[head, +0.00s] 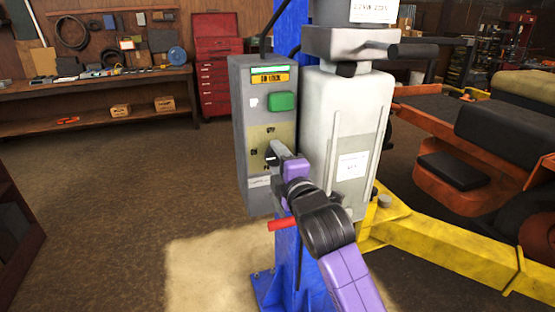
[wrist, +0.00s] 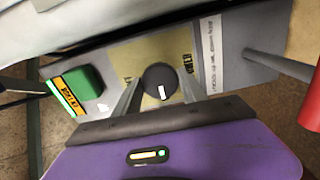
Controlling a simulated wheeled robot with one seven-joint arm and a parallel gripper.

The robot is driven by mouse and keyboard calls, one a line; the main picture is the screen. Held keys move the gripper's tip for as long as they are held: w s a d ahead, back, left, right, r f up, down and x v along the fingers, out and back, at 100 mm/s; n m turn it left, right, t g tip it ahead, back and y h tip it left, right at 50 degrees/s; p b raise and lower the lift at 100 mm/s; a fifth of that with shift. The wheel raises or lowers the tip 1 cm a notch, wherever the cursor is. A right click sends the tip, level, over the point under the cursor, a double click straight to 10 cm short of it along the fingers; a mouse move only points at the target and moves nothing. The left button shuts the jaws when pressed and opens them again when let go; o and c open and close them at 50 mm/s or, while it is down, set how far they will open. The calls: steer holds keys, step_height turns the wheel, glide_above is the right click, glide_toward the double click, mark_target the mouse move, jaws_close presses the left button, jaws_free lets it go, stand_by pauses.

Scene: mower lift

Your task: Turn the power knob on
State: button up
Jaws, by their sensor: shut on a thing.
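The power knob (wrist: 157,80) is a round black dial with a short white mark. It sits on a yellowish plate (wrist: 135,57) of the grey control box (head: 247,190). In the wrist view the mark points down toward my gripper's body. In the head view the knob (head: 269,157) is mostly hidden by my fingers. My gripper (wrist: 160,90) has one grey finger on each side of the knob and is shut on it. It also shows in the head view (head: 275,153) at the box's lower front. The small lettering around the knob is hard to read.
A green button (head: 282,102) and a lit display (head: 270,74) are above the knob. A red-handled lever (head: 283,224) juts out below, close to my arm. A blue post (head: 291,262) and pale motor unit (head: 340,125) stand beside the box. Floor is open at left.

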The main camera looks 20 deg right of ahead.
steer(key=shift+f+n, duration=0.1)
steer(key=shift+n, duration=0.2)
steer(key=o, duration=1.4)
steer(key=shift+c, duration=0.2)
steer(key=shift+s, duration=0.1)
steer(key=s+b, duration=0.1)
steer(key=s, duration=0.6)
steer(key=shift+s, duration=0.35)
